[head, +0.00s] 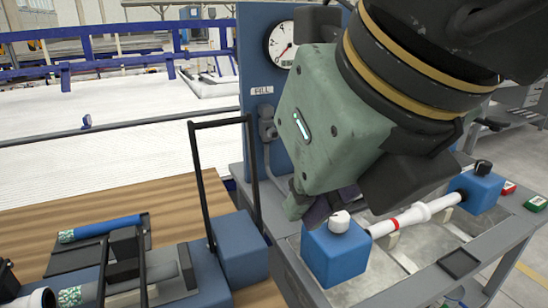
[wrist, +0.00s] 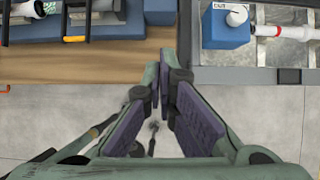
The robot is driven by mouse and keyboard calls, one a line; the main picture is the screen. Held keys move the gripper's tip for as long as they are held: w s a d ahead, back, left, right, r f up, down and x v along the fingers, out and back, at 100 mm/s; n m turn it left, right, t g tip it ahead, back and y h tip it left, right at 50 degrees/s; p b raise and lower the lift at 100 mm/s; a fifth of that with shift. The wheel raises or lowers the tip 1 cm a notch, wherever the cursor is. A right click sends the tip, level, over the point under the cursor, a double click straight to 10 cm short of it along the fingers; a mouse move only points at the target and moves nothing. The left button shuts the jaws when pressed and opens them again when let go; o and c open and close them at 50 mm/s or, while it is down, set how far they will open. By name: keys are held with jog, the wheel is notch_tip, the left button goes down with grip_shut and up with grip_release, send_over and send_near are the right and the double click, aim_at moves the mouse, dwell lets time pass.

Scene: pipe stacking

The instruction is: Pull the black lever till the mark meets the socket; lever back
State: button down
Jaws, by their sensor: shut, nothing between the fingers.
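The black U-shaped lever (head: 203,185) stands upright by a blue block of the bench machine, left of my gripper. Black lever bars (head: 120,268) also show lower left; I cannot tell which lever is meant. My gripper (head: 312,208) is shut and empty, just left of a blue clamp block (head: 335,252) in the picture. The wrist view shows its fingers (wrist: 162,82) together, touching no lever. A white pipe (head: 415,216) with a red ring mark (head: 398,223) runs between two blue blocks; it also shows in the wrist view (wrist: 292,32). My gripper hides part of the near block's surroundings.
A wooden bench (head: 95,195) carries a blue pipe (head: 103,228) and machine parts. A grey metal table (head: 440,280) holds the clamp blocks. A blue panel with a gauge (head: 281,45) stands behind. Bare floor (wrist: 60,120) lies in front of the benches.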

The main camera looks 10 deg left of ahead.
jog(key=shift+s+d+r+p, duration=0.15)
jog(key=shift+s+d, duration=0.45)
jog(key=shift+s, duration=0.3)
jog(key=shift+s+d+r+p, duration=0.15)
jog(key=shift+s+d, duration=0.4)
jog(key=shift+s, duration=0.3)
jog(key=shift+s+d+r+p, duration=0.15)
jog(key=shift+s+d+p, duration=0.1)
jog(key=shift+s+d, duration=0.55)
jog(key=shift+s+d+r+p, duration=0.2)
jog(key=shift+s+d, duration=0.2)
jog(key=shift+s, duration=0.65)
